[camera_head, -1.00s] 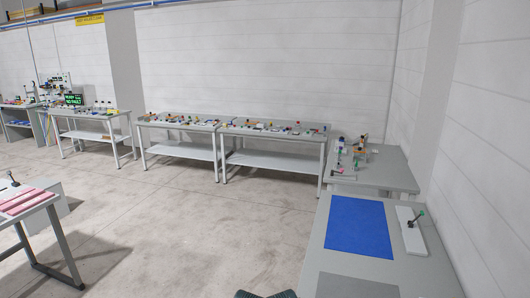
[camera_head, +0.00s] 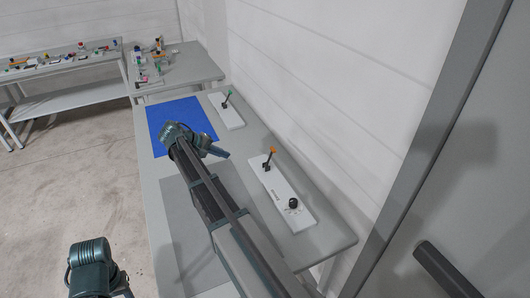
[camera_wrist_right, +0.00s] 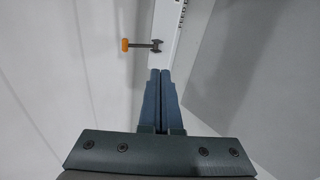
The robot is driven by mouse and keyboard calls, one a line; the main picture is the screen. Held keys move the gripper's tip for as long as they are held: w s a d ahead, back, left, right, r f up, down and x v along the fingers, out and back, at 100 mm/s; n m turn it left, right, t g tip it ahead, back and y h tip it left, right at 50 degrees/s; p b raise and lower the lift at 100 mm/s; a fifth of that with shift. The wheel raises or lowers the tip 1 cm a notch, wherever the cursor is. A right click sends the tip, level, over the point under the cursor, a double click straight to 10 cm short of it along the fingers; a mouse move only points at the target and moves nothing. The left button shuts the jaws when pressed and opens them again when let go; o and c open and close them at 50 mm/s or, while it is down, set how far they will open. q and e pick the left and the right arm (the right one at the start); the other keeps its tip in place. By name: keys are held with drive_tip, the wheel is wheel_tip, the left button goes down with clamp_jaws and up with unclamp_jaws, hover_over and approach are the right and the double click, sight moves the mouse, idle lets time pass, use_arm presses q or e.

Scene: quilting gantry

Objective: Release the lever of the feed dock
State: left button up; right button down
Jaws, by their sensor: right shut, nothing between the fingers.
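The feed dock (camera_head: 259,172) is a white panel along the wall side of the grey table, with a black knob at its near end. Its lever (camera_head: 269,158) has a dark stem and an orange tip and stands up from the far end. In the right wrist view the lever (camera_wrist_right: 140,45) lies just ahead of the fingertips, with part of the word FEED beside it. My right gripper (camera_head: 226,154) is shut and empty, left of the lever in the head view and apart from it. My left gripper is not in view; part of my left arm shows at the bottom left.
A blue mat (camera_head: 190,111) and a grey mat (camera_head: 176,222) lie to the left. The white wall (camera_head: 330,75) rises close to the right.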

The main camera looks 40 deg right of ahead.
drive_tip(key=w+d+r+m+g+h, duration=0.1)
drive_tip(key=d+r, duration=0.1)
drive_tip(key=d, duration=0.7)
drive_tip(key=b, duration=0.9)
approach(272, 149)
drive_tip(key=x, duration=0.6)
drive_tip(key=shift+d+f, duration=0.2)
drive_tip(key=shift+f, duration=0.15)
drive_tip(key=shift+d, duration=0.15)
